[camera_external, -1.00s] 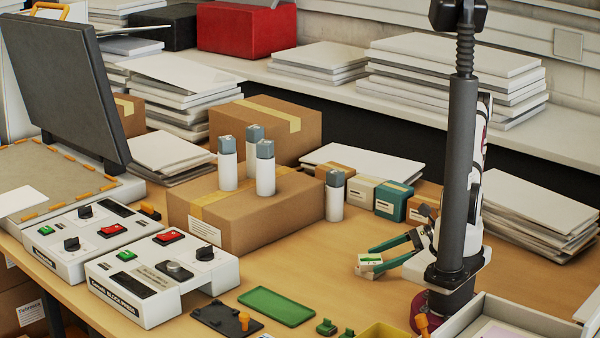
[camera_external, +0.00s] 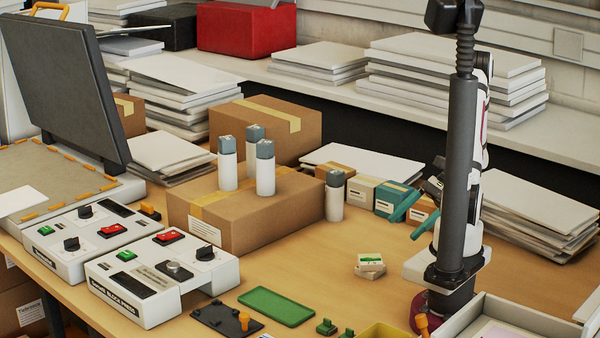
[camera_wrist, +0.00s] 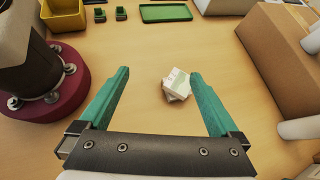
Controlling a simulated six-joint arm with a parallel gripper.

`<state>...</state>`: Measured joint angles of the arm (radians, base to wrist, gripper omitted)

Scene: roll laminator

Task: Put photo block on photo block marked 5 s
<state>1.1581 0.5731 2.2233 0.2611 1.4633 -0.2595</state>
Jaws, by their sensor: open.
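Two small white photo blocks form a stack on the table, in the middle right of the external view. The upper photo block (camera_external: 370,259) has a green picture on its top. The lower photo block (camera_external: 370,272) lies under it, slightly turned, and its marking cannot be read. The stack also shows in the wrist view (camera_wrist: 177,83), beyond and between my finger lines, nearer the right finger. My gripper (camera_wrist: 160,73) has teal fingers spread wide with nothing between them. In the external view my gripper (camera_external: 408,222) is apart from the stack, up and to the right, partly behind my arm.
A cardboard box (camera_external: 250,225) with white bottles stands left of the stack. Small boxes (camera_external: 362,192) stand behind. A green tray (camera_external: 276,306), a yellow bin (camera_external: 383,331) and the laminator controls (camera_external: 160,275) are in front and left. Table around the stack is clear.

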